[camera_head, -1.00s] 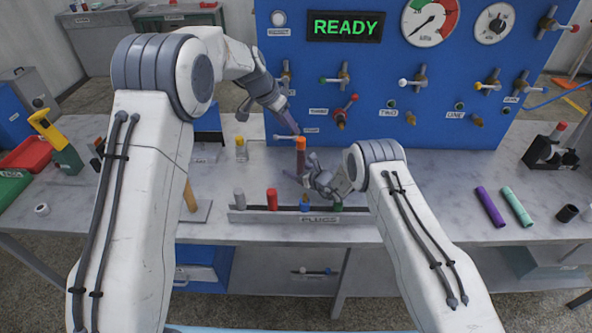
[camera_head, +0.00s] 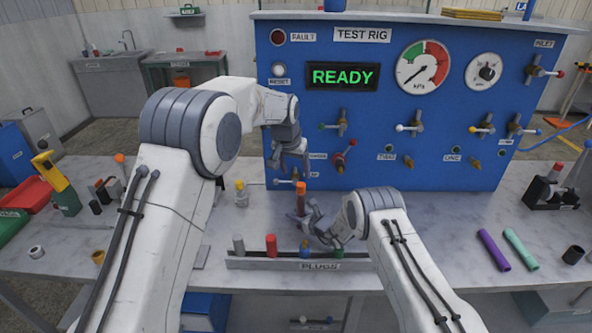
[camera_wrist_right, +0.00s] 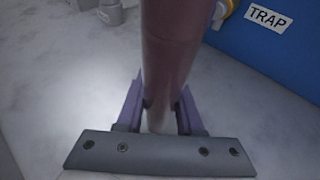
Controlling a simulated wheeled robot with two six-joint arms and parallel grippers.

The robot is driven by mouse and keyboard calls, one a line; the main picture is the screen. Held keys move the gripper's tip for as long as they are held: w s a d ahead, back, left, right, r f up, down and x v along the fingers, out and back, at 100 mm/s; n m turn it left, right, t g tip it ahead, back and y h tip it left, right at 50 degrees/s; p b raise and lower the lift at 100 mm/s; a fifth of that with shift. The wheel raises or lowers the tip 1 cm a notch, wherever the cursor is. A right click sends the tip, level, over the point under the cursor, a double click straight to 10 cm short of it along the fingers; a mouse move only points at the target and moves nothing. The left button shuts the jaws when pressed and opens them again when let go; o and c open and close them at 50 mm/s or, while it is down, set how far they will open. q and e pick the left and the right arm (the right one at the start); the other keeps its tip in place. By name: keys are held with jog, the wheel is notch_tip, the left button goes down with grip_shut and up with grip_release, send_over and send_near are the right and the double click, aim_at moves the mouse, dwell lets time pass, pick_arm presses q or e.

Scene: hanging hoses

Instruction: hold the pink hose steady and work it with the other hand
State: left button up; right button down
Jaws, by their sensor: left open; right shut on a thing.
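My right gripper (camera_head: 306,216) is shut on a dusky pink-brown hose (camera_wrist_right: 170,60). In the right wrist view the hose stands between the two purple fingers. In the head view its orange-brown upper end (camera_head: 301,190) shows above the right gripper, roughly upright, in front of the blue rig. My left gripper (camera_head: 290,163) is open and empty, higher up and close to the lower left of the rig panel. It points downward, above the hose end and apart from it. The lower part of the hose is hidden behind the right gripper in the head view.
The blue test rig (camera_head: 470,190) with valves and a READY display (camera_head: 343,76) stands behind both grippers. A plug rack (camera_head: 300,265) with several coloured plugs lies in front. A purple tube (camera_head: 493,250) and a mint tube (camera_head: 521,250) lie at right. The bench between is mostly clear.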

aim_at(300, 187)
pick_arm(q)
jog(key=shift+n, duration=0.3)
jog(key=x, duration=1.2)
jog(key=shift+r, duration=0.1)
grip_shut()
